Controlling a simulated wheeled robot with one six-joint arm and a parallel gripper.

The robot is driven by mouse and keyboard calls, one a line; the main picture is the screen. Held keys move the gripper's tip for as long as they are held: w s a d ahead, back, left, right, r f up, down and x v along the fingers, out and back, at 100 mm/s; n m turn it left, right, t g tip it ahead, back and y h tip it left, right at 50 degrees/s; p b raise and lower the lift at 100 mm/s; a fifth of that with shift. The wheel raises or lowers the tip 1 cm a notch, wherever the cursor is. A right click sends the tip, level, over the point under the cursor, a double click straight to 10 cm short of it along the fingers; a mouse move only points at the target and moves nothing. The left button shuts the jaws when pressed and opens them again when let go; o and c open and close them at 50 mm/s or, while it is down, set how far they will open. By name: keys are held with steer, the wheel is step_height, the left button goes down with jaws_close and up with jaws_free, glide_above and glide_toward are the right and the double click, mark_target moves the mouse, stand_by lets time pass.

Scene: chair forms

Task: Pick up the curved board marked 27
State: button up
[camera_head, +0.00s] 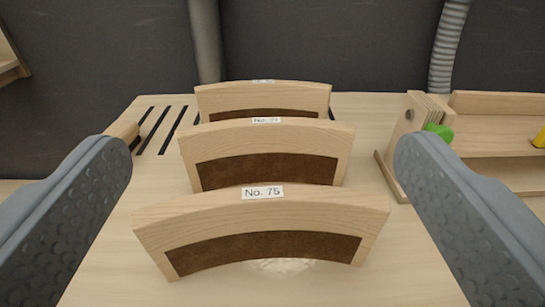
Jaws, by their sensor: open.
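Three curved wooden boards with brown inset panels stand on edge, one behind another. The front board (165,224) is labelled No. 75. The middle board (190,146) has a small label that I cannot read surely; it may be 27. The back board (212,98) has a label too small to read. The front board partly covers the middle one, and the middle one covers the lower part of the back one. My gripper (262,152) is open and empty, its grey fingers to the left and right of the boards, touching none of them.
The boards stand on a light wooden table (105,265) with dark slots (158,130) at the back left. At right is a wooden fixture (500,135) with a green part (440,131) and a yellow part (540,138). Grey hoses (206,40) hang before the dark wall.

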steer(key=shift+w+r, duration=0.1)
steer(key=shift+w, duration=0.1)
steer(key=c, duration=0.3)
steer(key=shift+w+r+m+g, duration=0.2)
steer(key=shift+w+m+g, duration=0.15)
steer(key=shift+w, duration=0.3)
steer(key=shift+w+r+m+g, duration=0.15)
steer(key=shift+w+m+g, duration=0.2)
steer(key=shift+w, duration=0.25)
steer(key=c, duration=0.6)
steer(key=m+g, duration=1.6)
glide_above(266, 120)
steer(key=f, duration=1)
steer(key=shift+w+a+f, duration=0.1)
steer(key=shift+a+f, duration=0.1)
steer(key=shift+f, duration=0.15)
steer(key=shift+d+f, duration=0.15)
steer(key=shift+f, duration=1.15)
steer(key=shift+d+f, duration=0.1)
steer(key=shift+f, duration=1.15)
